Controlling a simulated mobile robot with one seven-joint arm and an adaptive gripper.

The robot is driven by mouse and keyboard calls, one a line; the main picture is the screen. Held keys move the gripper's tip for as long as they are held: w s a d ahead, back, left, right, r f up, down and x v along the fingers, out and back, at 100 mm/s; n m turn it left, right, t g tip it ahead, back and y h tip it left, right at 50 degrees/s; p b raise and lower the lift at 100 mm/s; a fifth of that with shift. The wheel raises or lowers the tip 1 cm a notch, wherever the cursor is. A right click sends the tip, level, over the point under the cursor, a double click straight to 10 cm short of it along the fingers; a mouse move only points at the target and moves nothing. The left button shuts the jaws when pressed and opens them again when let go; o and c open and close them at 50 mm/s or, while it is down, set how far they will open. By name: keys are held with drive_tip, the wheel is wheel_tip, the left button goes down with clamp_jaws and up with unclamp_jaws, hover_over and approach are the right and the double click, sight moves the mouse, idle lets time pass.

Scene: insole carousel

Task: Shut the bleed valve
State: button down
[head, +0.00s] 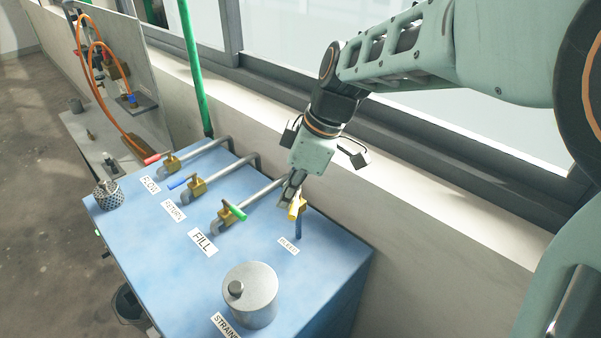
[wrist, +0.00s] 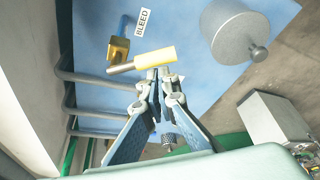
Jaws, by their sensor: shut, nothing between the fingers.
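The bleed valve has a brass body (wrist: 118,50) on a short blue pipe (head: 298,229), with a yellow-sleeved lever (wrist: 155,59). In the wrist view the lever sticks out to the right, across the line of the pipe. The BLEED label (wrist: 144,23) lies beside it. My gripper (wrist: 158,75) is shut and empty, its fingertips right by the lever's side; I cannot tell whether they touch. In the head view my gripper (head: 289,191) comes down over the valve and hides part of it; the yellow lever (head: 293,209) shows below the fingers.
On the blue bench top (head: 215,265) stand the fill valve with a green lever (head: 234,211), the return valve with a blue lever (head: 182,181) and the flow valve with a red lever (head: 157,158). A metal strainer pot (head: 252,297) stands in front. A wall and sill run behind.

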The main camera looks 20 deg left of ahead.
drive_tip(key=shift+d+n+g+b, duration=0.3)
drive_tip(key=shift+n, duration=0.4)
drive_tip(key=n, duration=0.1)
drive_tip(key=d+n+g, duration=0.1)
drive_tip(key=n, duration=0.1)
drive_tip(key=shift+d+h+b, duration=0.25)
drive_tip(key=shift+h+b, duration=0.05)
drive_tip(key=shift+b, duration=0.05)
drive_tip(key=d+n, duration=0.1)
drive_tip(key=n, duration=0.1)
drive_tip(key=w+n+g, duration=0.1)
drive_tip(key=d+n+h+p, duration=0.1)
drive_tip(key=n, duration=0.1)
drive_tip(key=shift+w+d+n, duration=0.25)
drive_tip(key=shift+d+n, duration=0.05)
drive_tip(key=shift+w, duration=0.1)
idle(0.4)
